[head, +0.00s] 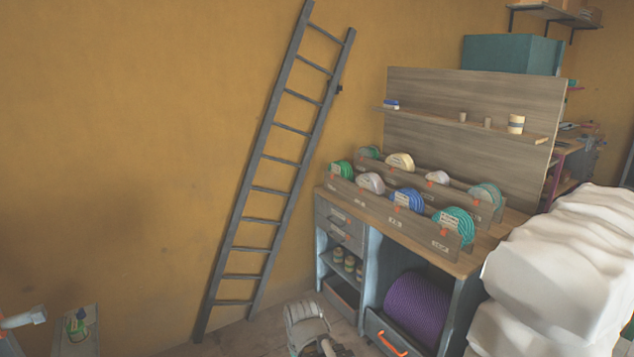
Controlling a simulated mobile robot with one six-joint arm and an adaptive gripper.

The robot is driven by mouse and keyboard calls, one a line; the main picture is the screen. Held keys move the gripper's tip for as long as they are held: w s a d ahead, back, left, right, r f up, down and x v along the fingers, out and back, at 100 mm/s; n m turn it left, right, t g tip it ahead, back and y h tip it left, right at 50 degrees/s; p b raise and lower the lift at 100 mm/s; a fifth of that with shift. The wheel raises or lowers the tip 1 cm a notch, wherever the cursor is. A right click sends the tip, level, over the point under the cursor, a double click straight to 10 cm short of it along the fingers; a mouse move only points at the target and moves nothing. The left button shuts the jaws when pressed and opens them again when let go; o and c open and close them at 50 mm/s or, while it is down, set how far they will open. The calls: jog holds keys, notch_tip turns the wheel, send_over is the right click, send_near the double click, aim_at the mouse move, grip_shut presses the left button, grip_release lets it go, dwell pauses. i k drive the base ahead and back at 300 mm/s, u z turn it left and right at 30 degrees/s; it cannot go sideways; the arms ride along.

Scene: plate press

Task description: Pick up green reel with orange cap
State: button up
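Several reels stand in two slatted wooden racks on the workbench. A bright green reel (342,168) is at the left end of the front rack; a small orange spot shows near it, but I cannot tell if it is a cap. A teal-green reel (458,221) with a pale label is at the front rack's right end. Another green reel (369,152) is at the back rack's left end, and a pale teal one (488,194) at its right end. Which one has an orange cap is too small to tell. I cannot make out my gripper in this view.
A workbench (462,266) holds the racks, with a purple roll (416,308) below. A dark ladder (272,158) leans on the wall to its left. White wrapped bulk (560,265) crowds its right side. A grey ribbed object (305,322) stands on the floor in front.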

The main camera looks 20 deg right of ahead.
aim_at(342, 168)
jog(key=k, duration=0.15)
jog(key=u, duration=0.25)
jog(key=i, duration=2.05)
jog(key=z, duration=0.6)
jog(key=i, duration=1.2)
jog(key=z, duration=0.45)
